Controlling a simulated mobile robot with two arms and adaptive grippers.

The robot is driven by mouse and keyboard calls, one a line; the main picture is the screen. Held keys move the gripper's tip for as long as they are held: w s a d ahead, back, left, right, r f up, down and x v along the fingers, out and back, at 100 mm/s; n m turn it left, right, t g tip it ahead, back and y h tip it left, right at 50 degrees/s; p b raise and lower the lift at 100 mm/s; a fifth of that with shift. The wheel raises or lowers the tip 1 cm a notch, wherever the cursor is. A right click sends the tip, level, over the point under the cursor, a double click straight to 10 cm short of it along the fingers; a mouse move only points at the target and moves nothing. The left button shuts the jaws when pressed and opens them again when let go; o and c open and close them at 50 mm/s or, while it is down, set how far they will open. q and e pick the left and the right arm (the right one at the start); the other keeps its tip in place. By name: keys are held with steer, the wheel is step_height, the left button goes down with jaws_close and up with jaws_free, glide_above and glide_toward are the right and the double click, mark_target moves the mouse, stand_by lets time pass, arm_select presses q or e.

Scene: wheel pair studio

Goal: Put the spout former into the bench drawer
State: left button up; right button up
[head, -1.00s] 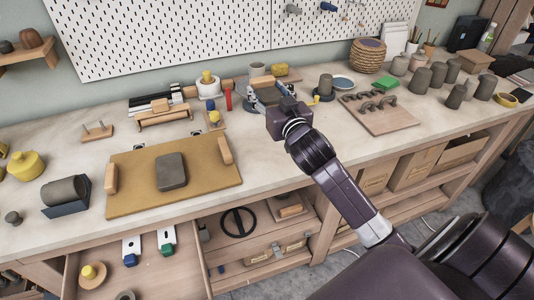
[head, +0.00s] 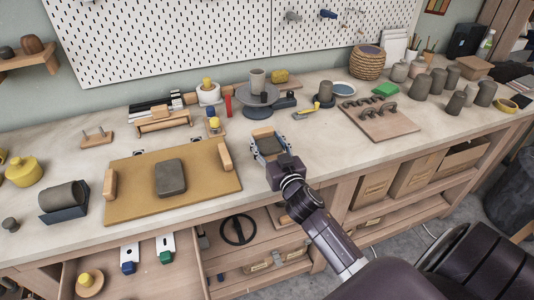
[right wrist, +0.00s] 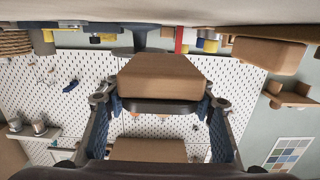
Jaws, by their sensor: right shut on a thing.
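My right gripper (head: 269,147) is shut on a block with wooden and dark grey parts, which I take to be the spout former (head: 267,141). It is held near the bench's front edge, right of the tan board. In the right wrist view the wooden part of the spout former (right wrist: 162,77) shows between the two fingers, with a dark band beside it. The bench drawer (head: 130,284) is pulled open at the lower left, below the bench top. It holds a blue-ended tool, a green-ended tool and a round wooden piece with a yellow knob. My left gripper is out of view.
The tan board (head: 130,203) with a grey slab lies left of my gripper. A wheel (head: 258,99) bearing a grey cup stands behind it. A board with grey handles (head: 377,119) lies to the right. The bench front between these boards is mostly clear.

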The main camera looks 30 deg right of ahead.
steer(key=shift+f, duration=1.95)
steer(key=shift+f+b, duration=0.15)
steer(key=shift+b, duration=0.15)
steer(key=o, duration=1.8)
steer(key=shift+f, duration=0.15)
steer(key=shift+c, duration=0.2)
